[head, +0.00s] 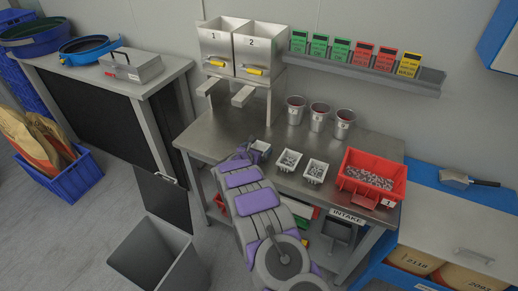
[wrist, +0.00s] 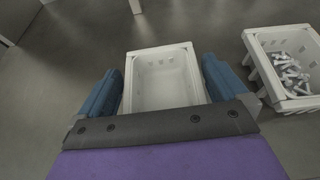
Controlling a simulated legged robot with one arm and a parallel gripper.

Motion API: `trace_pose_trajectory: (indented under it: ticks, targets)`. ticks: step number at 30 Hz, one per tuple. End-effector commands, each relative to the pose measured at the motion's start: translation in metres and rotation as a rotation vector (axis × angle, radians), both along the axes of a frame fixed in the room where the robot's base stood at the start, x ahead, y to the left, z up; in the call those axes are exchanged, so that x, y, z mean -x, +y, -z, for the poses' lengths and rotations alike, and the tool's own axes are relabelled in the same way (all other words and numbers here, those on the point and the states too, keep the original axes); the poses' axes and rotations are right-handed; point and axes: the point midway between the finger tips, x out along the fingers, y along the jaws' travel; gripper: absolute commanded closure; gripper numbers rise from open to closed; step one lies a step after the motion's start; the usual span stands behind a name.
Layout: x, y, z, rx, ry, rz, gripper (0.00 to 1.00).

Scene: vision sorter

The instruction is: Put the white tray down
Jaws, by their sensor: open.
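A white tray (wrist: 162,80) sits between my two blue fingers in the wrist view and looks empty. In the head view, part of this tray (head: 262,146) shows just beyond my gripper (head: 252,152), at the front left of the steel bench; the rest is hidden behind my arm. My gripper also shows in the wrist view (wrist: 160,85); it is open, with one finger along each side of the tray. The tray looks level and appears to be on the bench top.
Two white trays with metal parts (head: 289,160) (head: 316,171) stand to the right; one shows close by in the wrist view (wrist: 285,70). A red bin (head: 375,165) is further right. Metal cups (head: 319,115) and numbered hoppers (head: 240,48) stand behind. The bench's left part is clear.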

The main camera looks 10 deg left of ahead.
Motion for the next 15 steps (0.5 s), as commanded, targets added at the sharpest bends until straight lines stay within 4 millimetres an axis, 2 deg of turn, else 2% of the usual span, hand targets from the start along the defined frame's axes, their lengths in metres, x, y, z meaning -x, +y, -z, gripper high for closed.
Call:
trace_pose_trajectory:
  ticks: [15]
  targets:
    - [0.072,0.023,-0.034,-0.003,0.0,-0.003,0.0]
